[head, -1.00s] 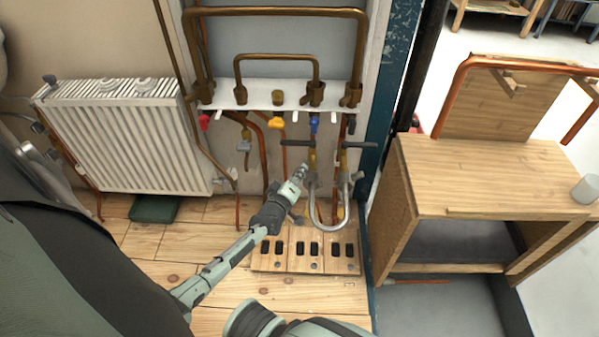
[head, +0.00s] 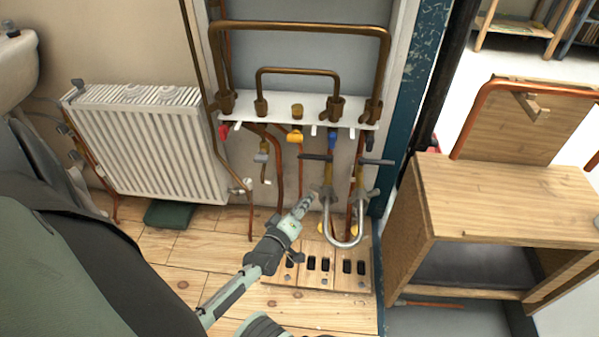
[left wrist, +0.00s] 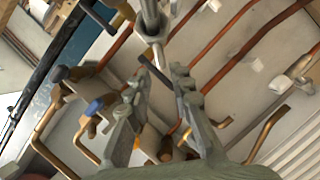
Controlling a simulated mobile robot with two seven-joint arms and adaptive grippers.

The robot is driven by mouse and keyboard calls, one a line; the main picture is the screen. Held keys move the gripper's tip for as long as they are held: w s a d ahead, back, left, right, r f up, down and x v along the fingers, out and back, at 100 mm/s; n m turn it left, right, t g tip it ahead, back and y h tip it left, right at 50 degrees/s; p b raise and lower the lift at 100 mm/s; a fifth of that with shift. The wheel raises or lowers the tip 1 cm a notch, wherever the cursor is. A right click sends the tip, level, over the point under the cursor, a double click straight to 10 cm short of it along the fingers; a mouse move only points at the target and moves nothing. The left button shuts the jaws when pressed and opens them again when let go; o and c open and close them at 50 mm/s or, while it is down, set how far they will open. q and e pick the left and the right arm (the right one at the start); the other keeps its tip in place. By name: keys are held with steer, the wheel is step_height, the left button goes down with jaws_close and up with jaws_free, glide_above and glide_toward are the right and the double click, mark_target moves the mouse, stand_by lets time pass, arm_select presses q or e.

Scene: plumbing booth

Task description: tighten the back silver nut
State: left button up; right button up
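A silver U-shaped hose (head: 345,240) hangs under the valves in the head view, with a nut at each upper end. The left nut (head: 327,192) is close to my left gripper (head: 309,202), which comes up from the lower left. The right nut (head: 371,195) stands apart from it. In the left wrist view, one silver nut (left wrist: 152,40) on its pipe is just beyond the fingertips of my left gripper (left wrist: 158,82). The fingers are apart with nothing between them. I cannot tell which nut the task calls back. My right gripper is not in view.
Brass and copper pipes (head: 305,28) run above a white valve shelf (head: 290,111). Dark lever handles (head: 376,161) stick out above the hose. A white radiator (head: 150,145) is on the left. A wooden cabinet (head: 510,205) stands on the right. Floor sockets (head: 320,268) lie below.

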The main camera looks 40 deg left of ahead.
arm_select(q)
steer(key=shift+v, duration=1.75)
steer(key=s+d+f+m+g+h+p, duration=0.1)
steer(key=s+d+f+m+g+h, duration=0.25)
steer(key=s+d+m+g, duration=0.35)
steer(key=s+r+m+g+y, duration=0.1)
steer(key=s+m+g, duration=0.4)
steer(key=s+m, duration=0.3)
steer(key=shift+s+d+r+p, duration=0.15)
steer(key=shift+s+r+p, duration=0.25)
steer(key=shift+s, duration=0.8)
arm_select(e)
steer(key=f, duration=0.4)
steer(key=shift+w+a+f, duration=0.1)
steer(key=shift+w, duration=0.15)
arm_select(q)
steer(key=shift+o, duration=0.3)
steer(key=shift+y, duration=0.25)
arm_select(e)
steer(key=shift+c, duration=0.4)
